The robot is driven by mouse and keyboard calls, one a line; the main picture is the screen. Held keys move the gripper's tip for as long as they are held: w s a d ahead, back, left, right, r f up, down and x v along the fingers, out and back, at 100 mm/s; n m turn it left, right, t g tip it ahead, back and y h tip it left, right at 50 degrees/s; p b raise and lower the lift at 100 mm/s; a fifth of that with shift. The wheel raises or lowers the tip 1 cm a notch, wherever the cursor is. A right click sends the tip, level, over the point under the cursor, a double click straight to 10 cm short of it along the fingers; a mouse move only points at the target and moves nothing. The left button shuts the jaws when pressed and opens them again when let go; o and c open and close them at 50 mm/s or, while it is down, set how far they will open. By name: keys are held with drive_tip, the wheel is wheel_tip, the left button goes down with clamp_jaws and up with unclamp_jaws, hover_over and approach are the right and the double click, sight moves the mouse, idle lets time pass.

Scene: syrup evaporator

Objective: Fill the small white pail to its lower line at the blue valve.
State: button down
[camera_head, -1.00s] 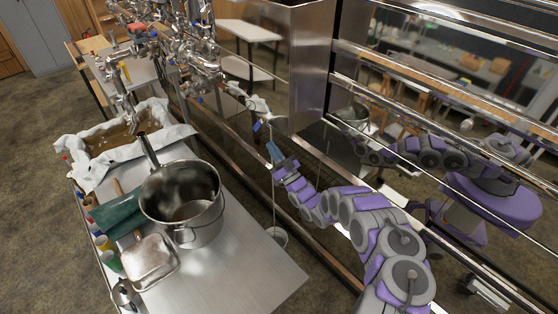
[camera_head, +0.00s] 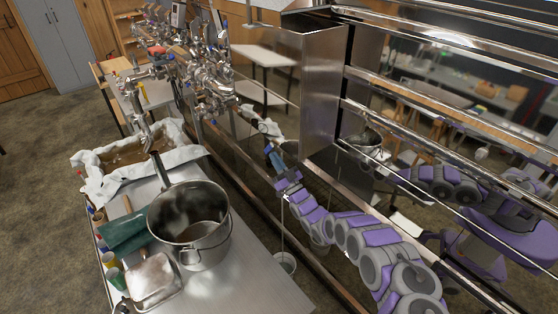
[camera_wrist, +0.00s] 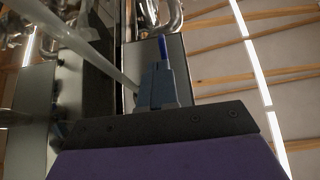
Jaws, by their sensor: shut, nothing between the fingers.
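The small white pail (camera_head: 285,263) stands low beside the steel table, under the evaporator's side. A thin pale vertical streak (camera_head: 282,225) runs down to it; it looks like a stream, but I cannot be sure. The pail's lines and level are too small to read. My gripper (camera_head: 275,158) is shut and empty above the pail, at the evaporator's side. In the wrist view the closed fingers (camera_wrist: 157,88) point at an upright blue lever (camera_wrist: 163,47), which looks like the blue valve's handle. I cannot tell whether they touch. The valve body is mostly hidden.
A large steel pot (camera_head: 190,220) stands on the steel table (camera_head: 245,275), with a square metal pan (camera_head: 153,278) and coloured bottles near it. A cloth-lined tub (camera_head: 90,182) lies behind. Steel rails (camera_head: 345,185) run close along my arm.

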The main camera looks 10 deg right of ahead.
sight(266, 148)
drive_tip(key=w+a, duration=0.1)
drive_tip(key=w+a+r, duration=0.1)
drive_tip(key=w, duration=0.1)
drive_tip(key=shift+a, duration=0.1)
drive_tip(key=shift+x, duration=1.65)
drive_tip(key=shift+a+r+t+y, duration=0.1)
drive_tip(key=shift+r+t+y, duration=0.35)
drive_tip(key=shift+t, duration=0.15)
drive_tip(key=shift+w, duration=0.1)
